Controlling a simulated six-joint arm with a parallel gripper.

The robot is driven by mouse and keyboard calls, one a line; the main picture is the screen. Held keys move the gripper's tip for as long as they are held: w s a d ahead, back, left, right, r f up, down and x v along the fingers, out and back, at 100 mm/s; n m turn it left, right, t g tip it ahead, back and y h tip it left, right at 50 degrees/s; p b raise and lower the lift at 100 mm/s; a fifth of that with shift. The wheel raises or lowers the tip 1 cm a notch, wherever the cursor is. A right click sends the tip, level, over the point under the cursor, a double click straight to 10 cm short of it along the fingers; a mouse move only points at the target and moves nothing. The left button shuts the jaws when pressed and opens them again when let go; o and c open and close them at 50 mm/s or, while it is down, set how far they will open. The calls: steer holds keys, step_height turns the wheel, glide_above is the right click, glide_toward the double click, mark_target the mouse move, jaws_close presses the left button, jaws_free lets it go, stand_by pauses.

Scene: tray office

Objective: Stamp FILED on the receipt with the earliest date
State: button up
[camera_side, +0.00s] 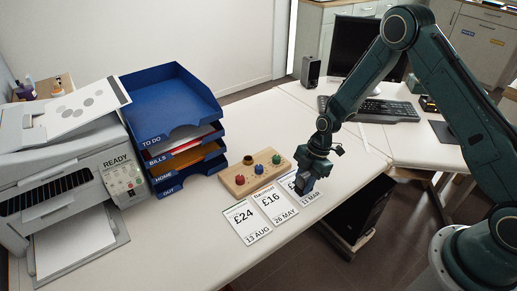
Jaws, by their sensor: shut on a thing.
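Three white receipts lie in a row on the desk's front edge. The left receipt (243,218) reads £24 and 13 AUG, and the middle receipt (273,204) reads £16 and 26 MAY. The right receipt (306,201) is partly hidden by my gripper; its date ends in MAR and its day is hard to read. My gripper (306,176) is shut on a dark bluish stamp (304,186) over the right receipt. I cannot tell whether the stamp touches the paper. Its label is not readable.
A wooden stamp stand (231,185) with red, blue and green knobs stands behind the receipts. A blue tray stack (175,100) and a printer (70,160) marked READY stand at left. A keyboard (385,109) and a monitor (353,45) are at the back right.

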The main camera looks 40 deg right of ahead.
steer(key=shift+r, duration=3.5)
